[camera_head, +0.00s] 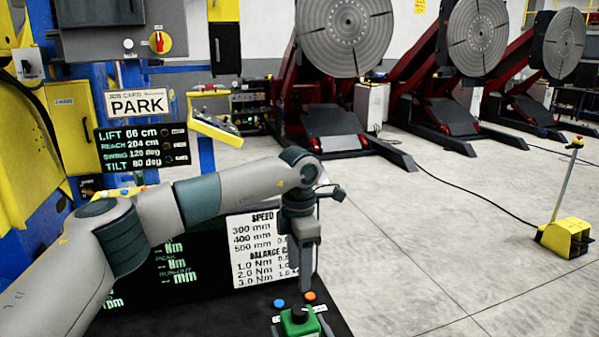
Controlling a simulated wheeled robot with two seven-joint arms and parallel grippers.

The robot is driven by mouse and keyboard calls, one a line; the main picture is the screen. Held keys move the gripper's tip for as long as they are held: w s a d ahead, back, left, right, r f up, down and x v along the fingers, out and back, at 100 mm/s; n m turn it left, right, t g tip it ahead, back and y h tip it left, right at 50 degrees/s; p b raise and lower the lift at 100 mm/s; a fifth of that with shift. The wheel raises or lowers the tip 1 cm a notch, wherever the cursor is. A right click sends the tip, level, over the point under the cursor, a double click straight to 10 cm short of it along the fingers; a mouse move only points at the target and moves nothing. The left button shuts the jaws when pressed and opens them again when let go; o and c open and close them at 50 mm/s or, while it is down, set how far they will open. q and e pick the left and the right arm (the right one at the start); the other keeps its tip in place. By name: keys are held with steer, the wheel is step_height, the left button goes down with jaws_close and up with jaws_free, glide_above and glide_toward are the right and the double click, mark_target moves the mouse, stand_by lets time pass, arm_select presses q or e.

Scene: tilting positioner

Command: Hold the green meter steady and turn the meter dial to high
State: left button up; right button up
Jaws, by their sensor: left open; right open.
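The green meter (301,327) is at the bottom edge of the head view and is cut off by it. A dark round dial (299,314) shows on its top; its setting is too small to read. My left gripper (305,288) points straight down just above and behind the meter, apart from the dial as far as I can tell. It is open and holds nothing; its fingers are seen edge-on. My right gripper cannot be made out.
A speed and balance chart (255,262) stands behind. A yellow foot pedal (565,237) with a cable is on the open floor at right.

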steer(key=v, duration=1.2)
steer(key=shift+r, duration=0.1)
